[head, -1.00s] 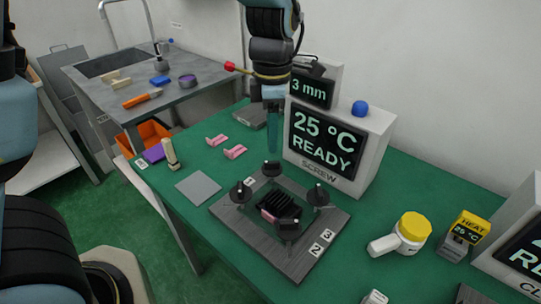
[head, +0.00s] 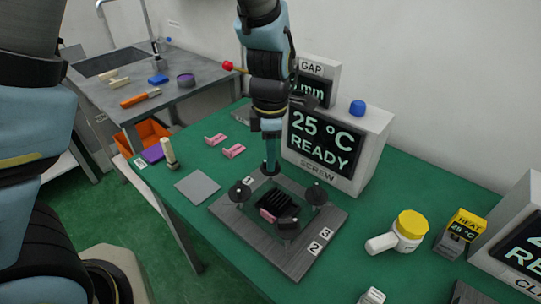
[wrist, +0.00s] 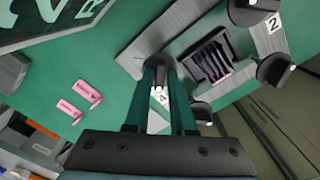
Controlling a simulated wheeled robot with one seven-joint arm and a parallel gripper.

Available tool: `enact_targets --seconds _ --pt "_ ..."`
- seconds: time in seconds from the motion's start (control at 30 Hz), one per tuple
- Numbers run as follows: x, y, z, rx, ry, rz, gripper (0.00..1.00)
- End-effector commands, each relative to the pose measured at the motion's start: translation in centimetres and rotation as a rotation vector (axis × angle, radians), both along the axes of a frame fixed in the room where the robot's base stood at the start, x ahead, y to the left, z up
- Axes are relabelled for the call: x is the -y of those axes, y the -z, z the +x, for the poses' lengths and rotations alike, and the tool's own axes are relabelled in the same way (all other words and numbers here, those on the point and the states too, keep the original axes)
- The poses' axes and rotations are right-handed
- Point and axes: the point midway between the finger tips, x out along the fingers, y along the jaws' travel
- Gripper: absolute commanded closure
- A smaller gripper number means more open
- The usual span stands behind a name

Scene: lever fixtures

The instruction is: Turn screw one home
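The dark fixture plate (head: 306,255) lies on the green bench with a black round screw knob near each corner. My gripper (head: 270,166) points straight down at the back knob, which it largely hides in the head view. In the wrist view my gripper's fingertips (wrist: 160,70) are at this knob (wrist: 160,60), one on each side, with a gap between the fingers. I cannot tell whether they press on it. A small number label (wrist: 160,95) lies close by, too small to read surely. The left knob (head: 240,191), right knob (head: 317,193) and front knob (head: 288,228) stand free.
A black finned block (head: 272,212) sits mid-plate. The SCREW display box (head: 340,140), reading 25 °C READY, stands close behind right. Pink pieces (head: 233,151) and a grey square (head: 198,187) lie left. A yellow-capped bottle (head: 411,224) stands right.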

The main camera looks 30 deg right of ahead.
Motion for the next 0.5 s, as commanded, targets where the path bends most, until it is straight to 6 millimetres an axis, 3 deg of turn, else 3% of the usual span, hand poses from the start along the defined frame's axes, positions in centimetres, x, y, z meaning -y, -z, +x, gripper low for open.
enact_targets --seconds 0.2,0.5 --pt "0.01 -0.02 -0.01 0.000 0.000 0.000 1.00" --pt "0.01 -0.02 -0.01 0.000 0.000 0.000 1.00"
